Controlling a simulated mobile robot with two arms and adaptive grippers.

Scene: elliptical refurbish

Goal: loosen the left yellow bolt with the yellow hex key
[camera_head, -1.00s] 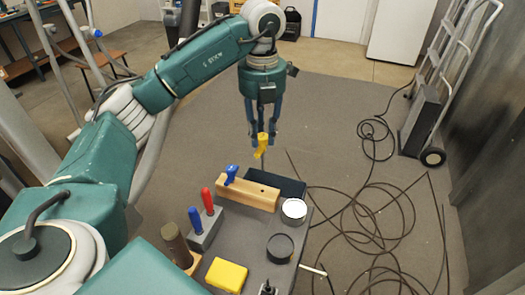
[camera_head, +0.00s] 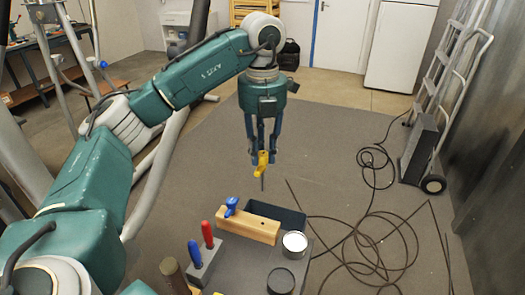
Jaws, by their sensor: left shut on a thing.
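The yellow hex key (camera_head: 262,161) shows in the head view, its handle up and its thin dark shaft pointing down. My left gripper (camera_head: 262,153) is shut on its handle and holds it in the air, beyond the wooden block (camera_head: 256,228) as seen here. A blue-handled key (camera_head: 231,206) stands in the left part of that block, and a dark hole shows to its right. I cannot make out the left yellow bolt in this view. My right gripper is not in view.
On the dark table are a grey holder (camera_head: 205,263) with red and blue handles, a white-topped round container (camera_head: 294,243), a dark round container (camera_head: 281,281) and a brown cylinder (camera_head: 173,272). A dark bin (camera_head: 290,218) is behind the block. Loose cable (camera_head: 375,235) lies on the floor.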

